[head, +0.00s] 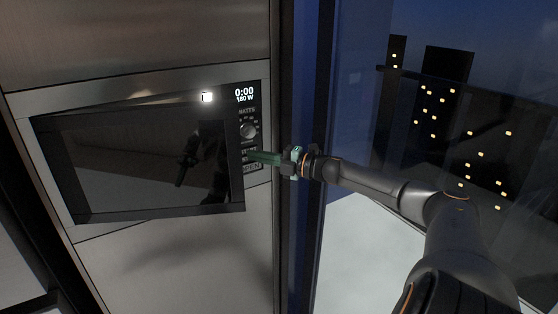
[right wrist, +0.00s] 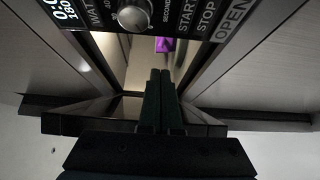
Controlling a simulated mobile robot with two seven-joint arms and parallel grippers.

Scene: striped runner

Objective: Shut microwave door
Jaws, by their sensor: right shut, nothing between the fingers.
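The microwave (head: 262,120) is built into a metal-fronted cabinet, with its control panel on the right side. Its dark glass door (head: 130,170) stands slightly ajar, with a narrow lit gap along the top. My right gripper (head: 254,156) is shut and empty, its green fingers pointing left at the control panel side, close to the door's free edge. In the right wrist view the shut fingers (right wrist: 162,80) reach toward the gap beside the control panel (right wrist: 190,12). I cannot tell whether they touch the door. My left gripper is not in view.
A purple thing (right wrist: 164,44) shows through the gap in the right wrist view. A dark reflection of an arm shows in the door glass. Right of the cabinet is a window (head: 450,120) with a night city outside.

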